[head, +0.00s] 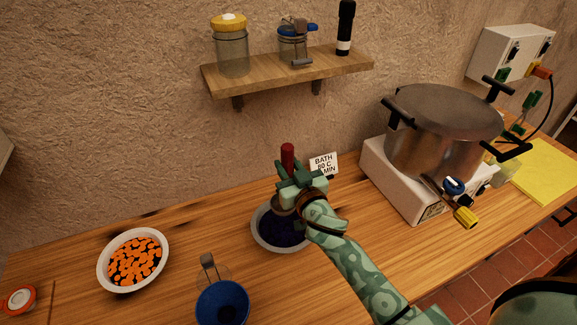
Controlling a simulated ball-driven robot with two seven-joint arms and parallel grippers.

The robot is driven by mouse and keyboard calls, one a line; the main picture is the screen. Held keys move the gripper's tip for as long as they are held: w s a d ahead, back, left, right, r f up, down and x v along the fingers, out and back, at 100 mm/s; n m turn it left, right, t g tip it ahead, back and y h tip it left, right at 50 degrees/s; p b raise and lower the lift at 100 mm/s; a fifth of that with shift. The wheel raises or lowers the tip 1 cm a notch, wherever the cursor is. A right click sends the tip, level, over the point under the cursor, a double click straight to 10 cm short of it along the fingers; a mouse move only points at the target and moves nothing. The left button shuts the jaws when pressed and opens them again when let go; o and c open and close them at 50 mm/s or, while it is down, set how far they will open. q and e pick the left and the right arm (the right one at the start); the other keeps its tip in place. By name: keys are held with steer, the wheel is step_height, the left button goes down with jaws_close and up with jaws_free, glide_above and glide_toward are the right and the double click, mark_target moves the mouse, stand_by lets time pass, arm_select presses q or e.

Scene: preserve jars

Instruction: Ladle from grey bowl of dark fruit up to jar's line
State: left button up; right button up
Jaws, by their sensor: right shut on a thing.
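My right gripper (300,188) is shut on the ladle, whose red handle (287,158) sticks up above the fingers. The ladle's lower part goes down toward the grey bowl (258,240) of dark fruit (284,232). I cannot tell how deep it is or what it holds, as the gripper and forearm cover part of the bowl. A blue funnel (222,303) stands at the bottom edge, left of the bowl. A clear lid with a grey clasp (208,261) stands behind it. The jar under the funnel and its line are hidden. My left gripper is not in view.
A pale bowl of orange slices (104,270) stands left. A sign (324,165) stands behind my gripper. A large lidded pot (438,140) sits on a white heater at right, near a yellow cloth (548,172). A wall shelf (290,74) carries jars and a dark bottle.

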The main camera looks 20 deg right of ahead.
mark_target(273, 200)
steer(key=shift+s+a+f+n+t+y+b, duration=0.1)
steer(key=shift+s+a+f+n+t+b, duration=0.45)
steer(key=shift+b, duration=1.15)
steer(key=shift+s+a+f+n+t+y+b, duration=0.1)
steer(key=shift+s+a+f+n+t+b, duration=0.35)
steer(key=shift+b, duration=1.3)
steer(key=shift+s+a+f+n+t+y+b, duration=0.1)
steer(key=shift+s+a+f+n+t+b, duration=0.15)
steer(key=shift+a+n+b, duration=0.95)
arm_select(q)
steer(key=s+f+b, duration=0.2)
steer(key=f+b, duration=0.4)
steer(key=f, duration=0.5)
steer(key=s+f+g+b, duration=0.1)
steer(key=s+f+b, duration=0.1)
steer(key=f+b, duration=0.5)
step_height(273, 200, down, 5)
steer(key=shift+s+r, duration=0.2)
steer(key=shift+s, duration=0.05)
arm_select(e)
step_height(273, 200, down, 8)
steer(key=s+a+n+t+y, duration=0.1)
steer(key=s+a+n, duration=0.1)
steer(key=shift+s+t, duration=0.15)
steer(key=shift+t, duration=0.2)
steer(key=shift+r, duration=0.1)
step_height(273, 200, up, 7)
